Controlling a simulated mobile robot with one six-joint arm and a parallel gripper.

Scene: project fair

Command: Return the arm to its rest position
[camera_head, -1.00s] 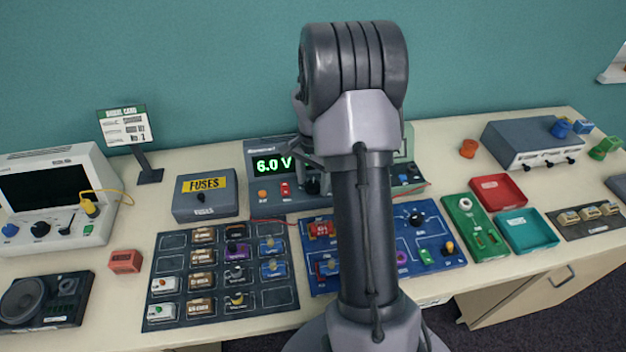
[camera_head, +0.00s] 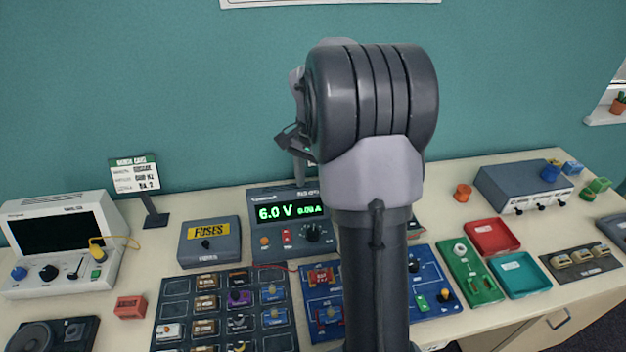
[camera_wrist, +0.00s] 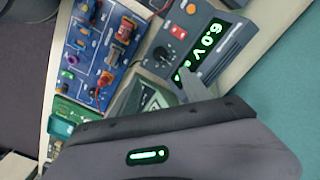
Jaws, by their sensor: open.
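My arm rises through the middle of the head view, with its thick dark ribbed joint in front of the teal wall. My gripper (camera_head: 294,141) is partly hidden behind that joint. Its dark fingers show at the joint's left side, above the power supply (camera_head: 286,219), with nothing seen between them. In the wrist view, the gripper body fills the bottom and a grey finger points at the power supply (camera_wrist: 207,42), whose display reads 6.0 V. The gripper is open and apart from the bench things.
A blue circuit board (camera_head: 436,283) stands partly behind my arm. A dark parts board (camera_head: 179,287), fuses box (camera_head: 210,245), card stand (camera_head: 151,207) and oscilloscope (camera_head: 62,240) are to the left. Red (camera_head: 492,236) and teal (camera_head: 520,273) trays are to the right. Space above the bench is open.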

